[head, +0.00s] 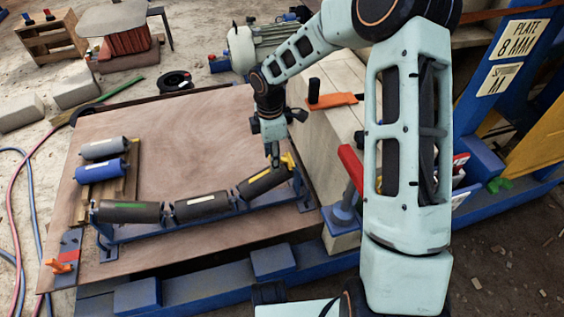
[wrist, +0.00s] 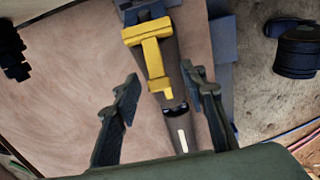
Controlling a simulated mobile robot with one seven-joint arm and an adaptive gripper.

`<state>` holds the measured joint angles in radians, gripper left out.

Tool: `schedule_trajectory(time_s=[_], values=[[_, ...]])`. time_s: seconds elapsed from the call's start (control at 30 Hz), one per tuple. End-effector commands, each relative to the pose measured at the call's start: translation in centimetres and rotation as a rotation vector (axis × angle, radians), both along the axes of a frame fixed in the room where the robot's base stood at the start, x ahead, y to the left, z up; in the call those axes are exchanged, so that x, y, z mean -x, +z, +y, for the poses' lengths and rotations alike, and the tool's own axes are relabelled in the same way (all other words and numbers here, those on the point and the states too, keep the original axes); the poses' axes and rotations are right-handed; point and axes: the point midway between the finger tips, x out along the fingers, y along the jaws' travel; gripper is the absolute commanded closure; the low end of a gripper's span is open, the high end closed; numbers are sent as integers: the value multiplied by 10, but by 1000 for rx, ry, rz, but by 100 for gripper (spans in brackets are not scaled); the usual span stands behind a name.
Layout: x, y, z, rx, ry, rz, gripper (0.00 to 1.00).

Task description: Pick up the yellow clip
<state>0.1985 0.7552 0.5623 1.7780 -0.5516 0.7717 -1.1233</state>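The yellow clip (head: 289,161) sits at the right end of the rightmost dark roller (head: 265,182) in the head view, partly hidden by my gripper. In the wrist view the clip (wrist: 153,62) is a T-shaped yellow piece lying along the dark roller. My gripper (head: 274,158) points down over that roller, close to the clip. In the wrist view my gripper (wrist: 160,78) has its two fingers wide apart, one on each side of the roller's line. Nothing is between the pads in its grip. The clip's lower end reaches toward the gap between the fingertips.
The rollers lie on a blue frame (head: 210,228) on a wooden board (head: 190,125). A grey and a blue roller (head: 103,170) rest on wood at the left. An orange clamp (head: 60,266) is at the front left. Concrete blocks (head: 335,150) stand close on the right.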

Motion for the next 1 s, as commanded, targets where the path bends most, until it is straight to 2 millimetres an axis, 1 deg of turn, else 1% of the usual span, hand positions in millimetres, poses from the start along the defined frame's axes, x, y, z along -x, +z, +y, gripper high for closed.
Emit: schedule_trajectory(time_s=[0.1, 0.4, 0.47, 0.77, 0.87, 1.0], values=[[0, 1, 0, 0, 0, -1, 61], [0, 1, 0, 0, 0, -1, 94], [0, 1, 0, 1, 0, -1, 100], [-1, 4, 0, 1, 0, -1, 100], [-1, 9, 0, 1, 0, -2, 100], [-1, 25, -1, 1, 1, -4, 100]])
